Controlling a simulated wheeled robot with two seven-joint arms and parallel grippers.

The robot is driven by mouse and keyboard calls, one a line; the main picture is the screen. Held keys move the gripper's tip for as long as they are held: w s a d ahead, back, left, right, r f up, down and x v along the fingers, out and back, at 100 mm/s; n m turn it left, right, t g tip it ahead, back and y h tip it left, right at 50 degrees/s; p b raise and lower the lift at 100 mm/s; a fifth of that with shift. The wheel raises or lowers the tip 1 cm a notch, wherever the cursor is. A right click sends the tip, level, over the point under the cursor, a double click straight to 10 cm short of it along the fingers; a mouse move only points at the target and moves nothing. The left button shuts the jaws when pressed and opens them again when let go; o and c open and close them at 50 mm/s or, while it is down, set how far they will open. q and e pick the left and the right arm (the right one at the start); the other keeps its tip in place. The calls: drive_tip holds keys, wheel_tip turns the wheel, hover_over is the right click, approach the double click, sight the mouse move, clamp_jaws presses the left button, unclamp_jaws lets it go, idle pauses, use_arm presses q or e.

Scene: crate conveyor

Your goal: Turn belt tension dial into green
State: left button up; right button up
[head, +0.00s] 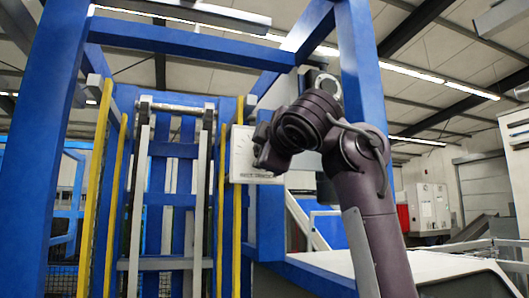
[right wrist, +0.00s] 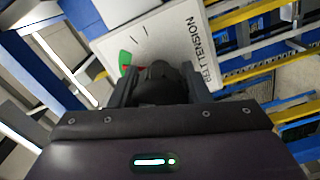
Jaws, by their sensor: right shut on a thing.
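The belt tension dial plate (head: 243,155) is a white panel with lettering, fixed to the blue frame in the head view; my right arm covers much of it. In the right wrist view the plate (right wrist: 170,38) shows tick marks, a green patch (right wrist: 125,59) and a little red beside it. My right gripper (right wrist: 160,80) is shut on the dark dial knob (right wrist: 159,72) in front of the plate. The pointer's position on the scale cannot be told. My left gripper is not in view.
A blue frame post (head: 360,80) stands close to my right arm. Yellow rails (head: 97,180) and grey upright bars (head: 137,200) stand left of the plate. A white control cabinet (head: 428,207) is in the right background.

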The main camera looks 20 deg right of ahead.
drive_tip(key=shift+w+f, duration=0.1)
drive_tip(key=shift+f, duration=0.05)
drive_tip(key=o, duration=1)
drive_tip(key=shift+s, duration=0.25)
drive_tip(key=shift+s+b, duration=0.35)
drive_tip(key=shift+b, duration=0.05)
drive_tip(key=s+b, duration=0.3)
drive_tip(key=s, duration=0.4)
drive_tip(key=shift+d, duration=0.2)
drive_tip(key=shift+w, duration=0.1)
